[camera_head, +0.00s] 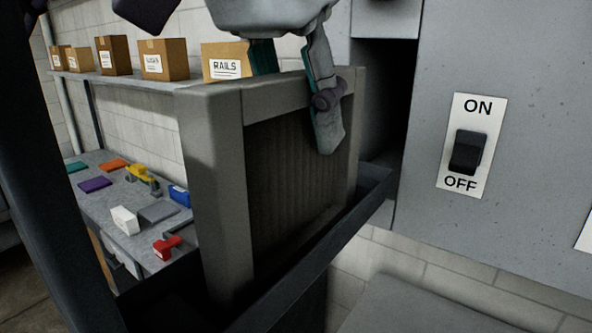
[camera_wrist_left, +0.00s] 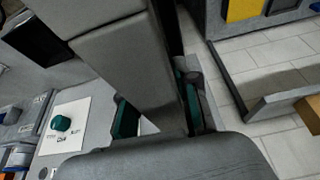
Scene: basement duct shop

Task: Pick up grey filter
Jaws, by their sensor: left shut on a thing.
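The grey filter (camera_head: 215,190) is a boxy frame with a dark pleated face. It stands upright in the head view, beside the dark slot (camera_head: 384,100) of a grey cabinet. A dark rail (camera_head: 345,215) runs along its lower edge; I cannot tell whether the filter rests on it. My left gripper (camera_head: 293,75) comes from above and is shut on the filter's top edge, one finger on each face. In the left wrist view the filter (camera_wrist_left: 125,60) lies between the green-padded fingers (camera_wrist_left: 158,112). My right gripper is not in view.
The cabinet front has an ON/OFF switch (camera_head: 467,152) right of the slot. A workbench (camera_head: 95,210) with several coloured parts stands behind the filter at left. A shelf above it holds cardboard boxes, one labelled RAILS (camera_head: 226,62). The wrist view shows a green knob (camera_wrist_left: 61,123).

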